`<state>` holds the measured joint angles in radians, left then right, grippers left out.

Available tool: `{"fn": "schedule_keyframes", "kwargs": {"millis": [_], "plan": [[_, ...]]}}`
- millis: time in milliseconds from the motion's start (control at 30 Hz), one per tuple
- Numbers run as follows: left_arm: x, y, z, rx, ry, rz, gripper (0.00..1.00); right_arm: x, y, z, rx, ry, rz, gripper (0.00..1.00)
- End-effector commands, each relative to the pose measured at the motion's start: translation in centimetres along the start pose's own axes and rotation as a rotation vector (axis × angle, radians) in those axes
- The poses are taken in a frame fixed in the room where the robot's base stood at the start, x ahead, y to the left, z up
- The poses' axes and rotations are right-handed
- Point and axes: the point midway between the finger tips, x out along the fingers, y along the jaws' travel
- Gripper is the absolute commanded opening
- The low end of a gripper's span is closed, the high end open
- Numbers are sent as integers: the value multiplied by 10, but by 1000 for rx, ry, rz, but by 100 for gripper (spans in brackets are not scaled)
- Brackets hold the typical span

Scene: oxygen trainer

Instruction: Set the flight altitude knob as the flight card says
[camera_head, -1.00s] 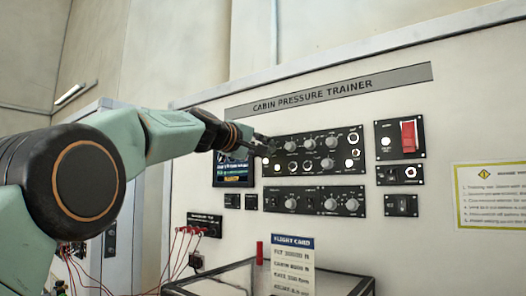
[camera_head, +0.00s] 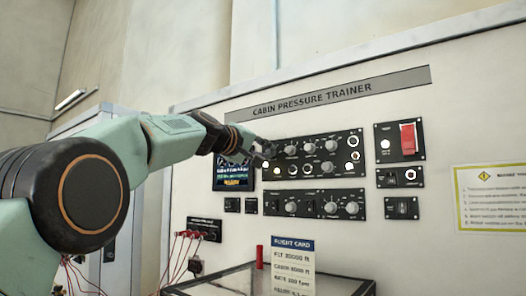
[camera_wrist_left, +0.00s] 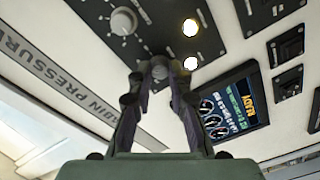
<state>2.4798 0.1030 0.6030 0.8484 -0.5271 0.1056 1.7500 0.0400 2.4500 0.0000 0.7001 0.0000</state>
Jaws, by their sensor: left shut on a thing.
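My left gripper (camera_head: 268,152) reaches the left end of the upper black control panel (camera_head: 312,183). In the left wrist view its fingers (camera_wrist_left: 160,72) are closed around a small grey knob (camera_wrist_left: 158,67), mostly hidden between the fingertips. The labels are too small to read, so I cannot tell the knob's name or setting. Another grey knob with a dial scale (camera_wrist_left: 124,20) is beside it. The white flight card (camera_head: 293,268) with a blue header stands below the panels; it seems to read FLT 30000 ft, CABIN 6000 ft. My right gripper is not in view.
A lit display (camera_head: 232,175) is left of the panel, partly behind my gripper. Two lit round lamps (camera_wrist_left: 190,27) are close to the fingers. A lower knob panel (camera_head: 314,203), a red guarded switch (camera_head: 408,139) and a dark-framed case (camera_head: 340,285) are nearby. Red cables hang at lower left.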

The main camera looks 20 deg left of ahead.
Motion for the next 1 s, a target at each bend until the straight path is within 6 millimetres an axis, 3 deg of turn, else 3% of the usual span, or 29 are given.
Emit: {"fn": "schedule_keyframes", "kwargs": {"millis": [33, 300, 667, 1000], "plan": [[-3, 7, -6, 1, 18, 12, 21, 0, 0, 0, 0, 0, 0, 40], [-2, 4, -4, 0, 11, 7, 42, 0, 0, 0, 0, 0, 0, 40], [-3, 3, -2, 0, 7, 4, 42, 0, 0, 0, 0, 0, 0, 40], [-27, 2, -2, -2, 6, 3, 42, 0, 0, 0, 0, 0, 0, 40]]}}
